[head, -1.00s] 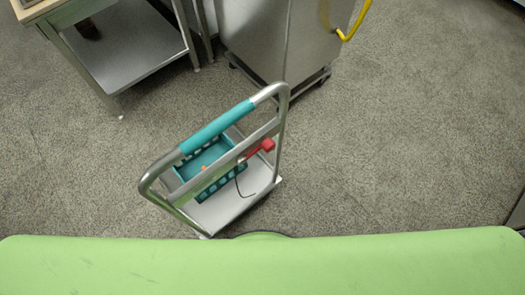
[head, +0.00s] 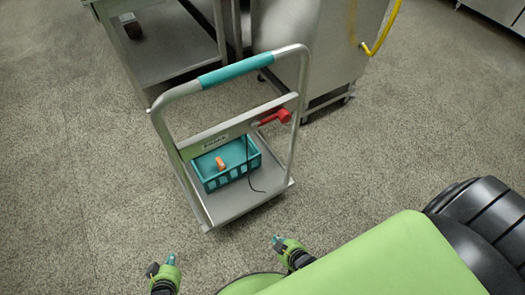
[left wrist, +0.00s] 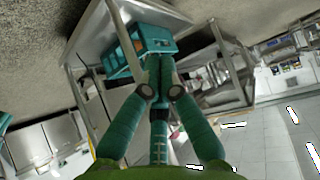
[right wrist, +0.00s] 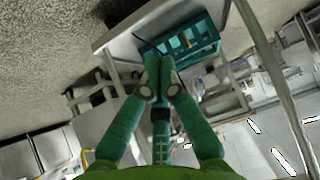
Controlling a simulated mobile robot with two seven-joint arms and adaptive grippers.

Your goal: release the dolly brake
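The dolly stands in front of me, with a grey tube handle and a teal grip (head: 235,71). A red brake lever (head: 275,117) sits at the right of its labelled crossbar (head: 215,142), with a black cable hanging below. My left gripper (head: 171,259) is low in the head view, in front of the dolly and apart from it. My right gripper (head: 277,241) is near the dolly's front right corner, also apart from the lever. In both wrist views the teal fingers of the left (left wrist: 166,58) and right (right wrist: 159,58) grippers come together with nothing between them.
A teal crate (head: 226,176) with an orange item (head: 220,163) stands on the dolly's platform (head: 238,204). Behind are a steel table (head: 170,45) and a steel cabinet (head: 300,35) with a yellow handle (head: 384,32). Floor is free left and right of the dolly.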

